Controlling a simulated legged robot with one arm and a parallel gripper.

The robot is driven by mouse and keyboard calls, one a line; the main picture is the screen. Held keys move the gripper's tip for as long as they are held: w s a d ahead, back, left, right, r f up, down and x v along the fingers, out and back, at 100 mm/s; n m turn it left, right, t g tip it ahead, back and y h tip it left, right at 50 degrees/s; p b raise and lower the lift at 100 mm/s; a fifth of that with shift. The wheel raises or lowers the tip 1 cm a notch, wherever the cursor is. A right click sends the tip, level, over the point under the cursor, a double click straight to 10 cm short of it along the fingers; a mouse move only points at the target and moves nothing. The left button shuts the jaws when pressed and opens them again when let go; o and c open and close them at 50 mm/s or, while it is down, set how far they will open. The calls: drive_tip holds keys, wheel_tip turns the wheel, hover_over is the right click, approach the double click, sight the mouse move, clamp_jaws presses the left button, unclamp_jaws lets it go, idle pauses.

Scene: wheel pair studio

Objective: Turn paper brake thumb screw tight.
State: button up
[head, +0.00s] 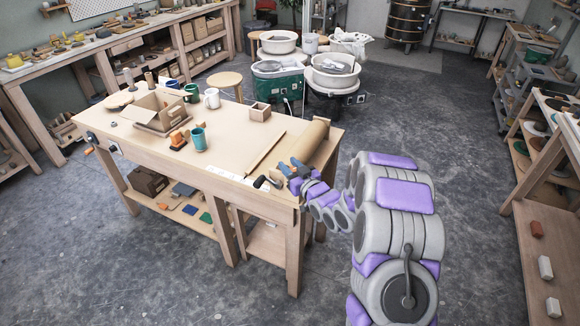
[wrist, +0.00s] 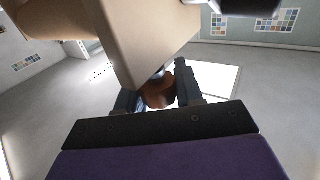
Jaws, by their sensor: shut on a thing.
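My gripper (head: 291,168) is at the table's near right corner, beside the brown paper roll (head: 306,145). In the wrist view my gripper (wrist: 156,90) has its two dark fingers on either side of a rounded brown knob, which looks like the thumb screw (wrist: 157,97), and is shut on it. The knob sits right against a large pale tan block or board corner (wrist: 135,45). In the head view the thumb screw is too small or hidden behind my gripper to make out. How tight it is does not show.
A dark curved object (head: 263,182) lies close to my gripper at the near edge.

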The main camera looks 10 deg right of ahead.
drive_tip(key=shift+c, duration=0.7)
drive_tip(key=shift+m+h, duration=0.3)
drive_tip(key=shift+s+d+m+g+h+p, duration=0.1)
drive_tip(key=shift+d+m+g+h+p, duration=0.5)
drive_tip(key=shift+m+h, duration=2)
drive_tip(key=shift+a+m+g+h+p, duration=0.1)
drive_tip(key=shift+m+g+h+p, duration=1.05)
drive_tip(key=shift+h, duration=2.45)
drive_tip(key=shift+s+d+m+g+h+p, duration=0.1)
drive_tip(key=shift+d+m+g+h+p, duration=0.2)
drive_tip(key=shift+m+h+p, duration=1.75)
drive_tip(key=shift+d+m+g+h+b, duration=0.1)
drive_tip(key=shift+m+g+h+b, duration=0.15)
drive_tip(key=shift+m+h+b, duration=0.75)
drive_tip(key=shift+n+h, duration=0.25)
drive_tip(key=shift+n, duration=0.05)
